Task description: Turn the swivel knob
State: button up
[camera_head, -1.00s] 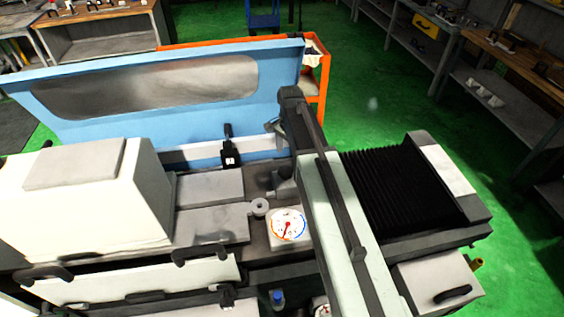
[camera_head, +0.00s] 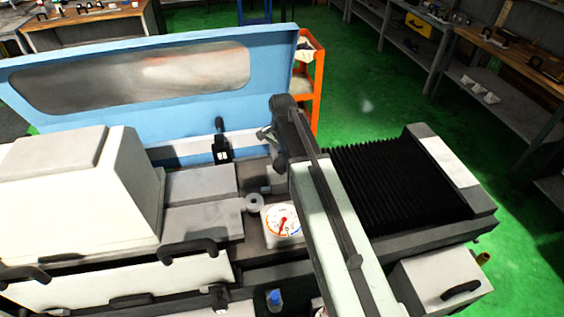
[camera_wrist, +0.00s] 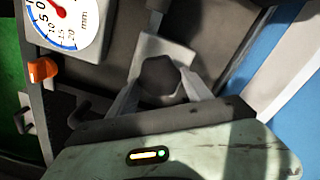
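In the wrist view, a dark, faceted knob (camera_wrist: 162,78), which looks like the swivel knob, sits in front of a pale grey block. My gripper (camera_wrist: 160,92) is open, with one pale finger on each side of the knob. I cannot tell whether the fingers touch it. In the head view, my arm reaches over the grinder and its dark end (camera_head: 283,140) hangs by the blue guard. The knob is not clearly visible there, and my arm hides part of that area.
A round dial gauge (camera_head: 283,221) lies left of my arm; it also shows in the wrist view (camera_wrist: 62,18), near an orange part (camera_wrist: 42,71). A blue guard panel (camera_head: 160,78) stands behind. A white housing (camera_head: 75,190) is left, black bellows (camera_head: 395,185) right.

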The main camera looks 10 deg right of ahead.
jog(key=c, duration=0.5)
jog(key=shift+d, duration=0.1)
jog(key=shift+c, duration=1.3)
jog(key=shift+n, duration=0.3)
